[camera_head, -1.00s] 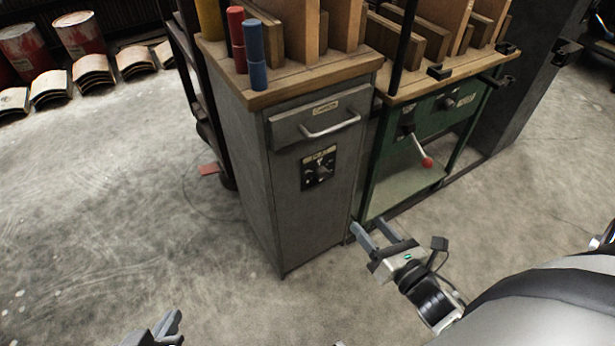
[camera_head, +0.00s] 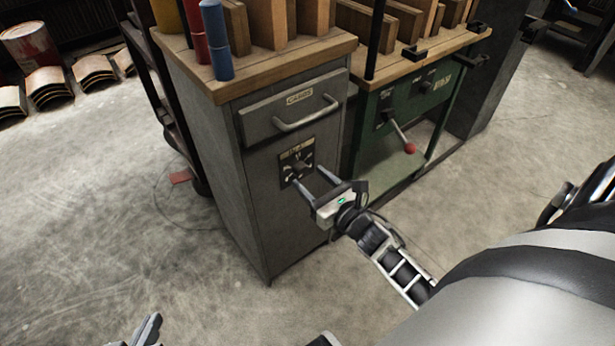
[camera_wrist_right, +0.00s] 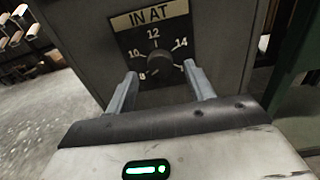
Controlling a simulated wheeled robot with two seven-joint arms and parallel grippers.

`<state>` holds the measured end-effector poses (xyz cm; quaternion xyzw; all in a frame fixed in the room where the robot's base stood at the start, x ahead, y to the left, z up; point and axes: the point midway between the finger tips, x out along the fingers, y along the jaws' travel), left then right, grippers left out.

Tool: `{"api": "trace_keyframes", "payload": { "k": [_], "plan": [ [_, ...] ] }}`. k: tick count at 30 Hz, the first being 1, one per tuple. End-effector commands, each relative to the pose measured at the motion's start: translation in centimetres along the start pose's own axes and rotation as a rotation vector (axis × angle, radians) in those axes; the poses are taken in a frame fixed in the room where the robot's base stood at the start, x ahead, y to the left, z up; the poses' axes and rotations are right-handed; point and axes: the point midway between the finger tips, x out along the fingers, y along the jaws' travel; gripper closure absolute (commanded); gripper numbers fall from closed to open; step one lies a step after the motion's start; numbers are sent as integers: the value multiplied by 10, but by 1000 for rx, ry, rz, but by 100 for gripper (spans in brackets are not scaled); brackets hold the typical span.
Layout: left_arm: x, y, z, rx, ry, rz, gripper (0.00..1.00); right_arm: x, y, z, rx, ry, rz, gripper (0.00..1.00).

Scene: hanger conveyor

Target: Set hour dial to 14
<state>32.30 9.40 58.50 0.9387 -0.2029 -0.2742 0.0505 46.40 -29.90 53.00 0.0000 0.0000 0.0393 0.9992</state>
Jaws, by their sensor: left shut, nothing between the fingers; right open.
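The hour dial (camera_head: 298,166) is a round knob on a black plate on the grey cabinet's front, below the drawer. In the right wrist view the knob (camera_wrist_right: 158,73) sits under the label "IN AT", with 10, 12 and 14 readable around it. The way its pointer faces is hard to tell. My right gripper (camera_head: 309,177) is open in front of the plate. In the wrist view its fingertips (camera_wrist_right: 160,69) appear on either side of the knob, with no clear contact. My left gripper (camera_head: 150,328) is shut and empty at the bottom left, far from the dial.
The grey cabinet's drawer handle (camera_head: 308,115) sticks out above the dial. A green machine (camera_head: 415,115) with a red-knobbed lever (camera_head: 408,146) stands to the right. Coloured cylinders (camera_head: 216,42) and wooden blocks stand on top. The floor in front is open.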

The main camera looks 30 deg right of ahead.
Motion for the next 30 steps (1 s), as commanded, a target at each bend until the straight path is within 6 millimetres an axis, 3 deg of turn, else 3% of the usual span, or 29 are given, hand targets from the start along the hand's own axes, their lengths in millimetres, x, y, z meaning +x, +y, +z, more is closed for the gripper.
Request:
{"api": "trace_keyframes", "payload": {
  "k": [6, 16, 21, 30],
  "plan": [
    [0, 1, -2, 2, 16, 4, 100, 21, 0, -1, -1, 1, 0, 46],
    [-1, 2, -2, 3, 20, 6, 100, 23, 0, 0, 0, 1, 0, 46],
    [-1, 2, -2, 3, 20, 6, 100, 23, 0, 0, 0, 0, 0, 91],
    [-1, 2, -3, 3, 20, 6, 100, 23, 0, 0, 22, 0, 0, 91]
  ]
}}
